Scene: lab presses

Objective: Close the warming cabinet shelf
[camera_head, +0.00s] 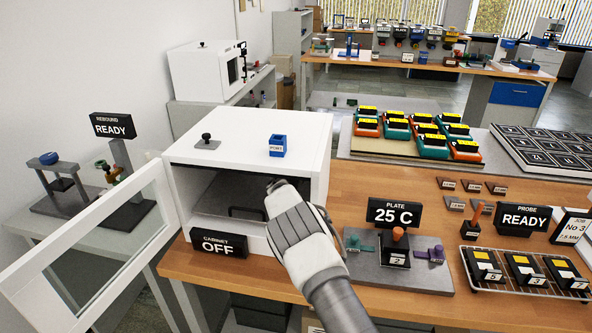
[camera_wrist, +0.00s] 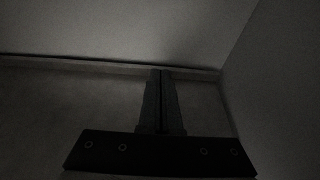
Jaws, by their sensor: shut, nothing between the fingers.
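The white warming cabinet (camera_head: 250,132) stands at the left of the wooden bench, with a black sign (camera_head: 220,246) reading "CABINET OFF" in front. Its glass-paned door (camera_head: 92,262) is swung wide open to the left. Inside is a dark grey shelf (camera_head: 222,190) with a black handle (camera_head: 247,212) at its front. My gripper (camera_head: 275,187) reaches into the right part of the cabinet opening. In the wrist view the fingers (camera_wrist: 161,102) are together and empty, in the dark interior close to a wall. Whether they touch the shelf cannot be told.
A blue block (camera_head: 277,146) and a black knob (camera_head: 206,140) are on the cabinet's top. The plate station (camera_head: 398,270) stands to the right of my arm. A wire rack (camera_head: 525,277) with black blocks is farther right. A "REBOUND READY" stand (camera_head: 112,124) is at left.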

